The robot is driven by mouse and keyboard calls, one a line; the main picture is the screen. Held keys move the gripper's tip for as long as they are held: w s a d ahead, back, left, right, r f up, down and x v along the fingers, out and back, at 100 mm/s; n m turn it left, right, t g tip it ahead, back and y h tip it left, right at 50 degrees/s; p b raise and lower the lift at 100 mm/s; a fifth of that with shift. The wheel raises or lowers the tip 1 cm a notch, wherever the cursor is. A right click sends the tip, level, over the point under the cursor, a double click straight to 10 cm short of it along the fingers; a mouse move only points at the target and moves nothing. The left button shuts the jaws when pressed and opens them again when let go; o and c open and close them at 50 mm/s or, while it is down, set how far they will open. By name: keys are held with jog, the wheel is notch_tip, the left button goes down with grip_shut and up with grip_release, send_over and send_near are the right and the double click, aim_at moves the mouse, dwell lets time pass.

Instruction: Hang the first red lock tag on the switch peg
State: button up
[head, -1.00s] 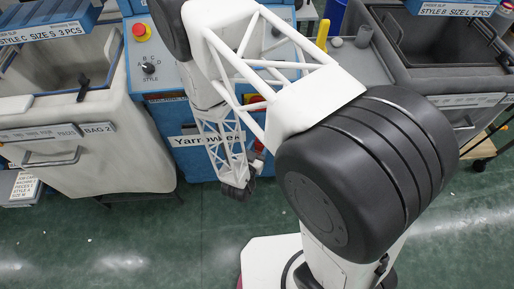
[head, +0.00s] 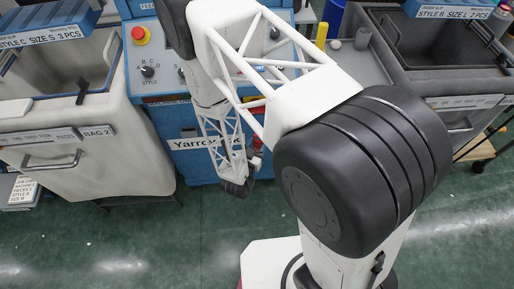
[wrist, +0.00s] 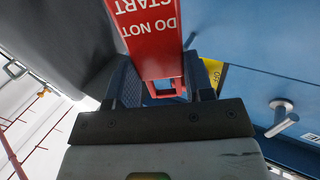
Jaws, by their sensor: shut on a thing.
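A red tag (wrist: 148,38) with white "DO NOT START" lettering is held between the two dark fingers of my gripper (wrist: 163,88) in the wrist view. The lettering appears upside down there. A metal peg (wrist: 284,115) sticks out from the blue panel to the right of the gripper, apart from the tag. In the head view my gripper (head: 236,188) hangs low in front of the blue machine, small and dark, and the tag cannot be made out clearly.
The blue machine front (head: 200,160) has a control panel with a red button (head: 140,35). A yellow label (wrist: 213,72) is on the panel behind the tag. Grey bins stand left (head: 130,130) and right (head: 440,80). The green floor (head: 130,240) in front is clear.

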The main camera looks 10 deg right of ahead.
jog(key=w+f, duration=0.1)
jog(key=w, duration=0.6)
dwell(1.1)
jog(key=shift+w+f, duration=0.25)
jog(key=shift+f, duration=0.05)
dwell(0.5)
jog(key=o, duration=0.8)
jog(key=shift+s, duration=0.15)
jog(key=shift+s+a, duration=0.1)
jog(key=shift+a, duration=0.05)
jog(key=shift+o, duration=0.8)
jog(key=shift+s+a, duration=0.15)
jog(key=shift+s, duration=0.1)
jog(key=v, duration=0.7)
jog(key=shift+s+r, duration=0.15)
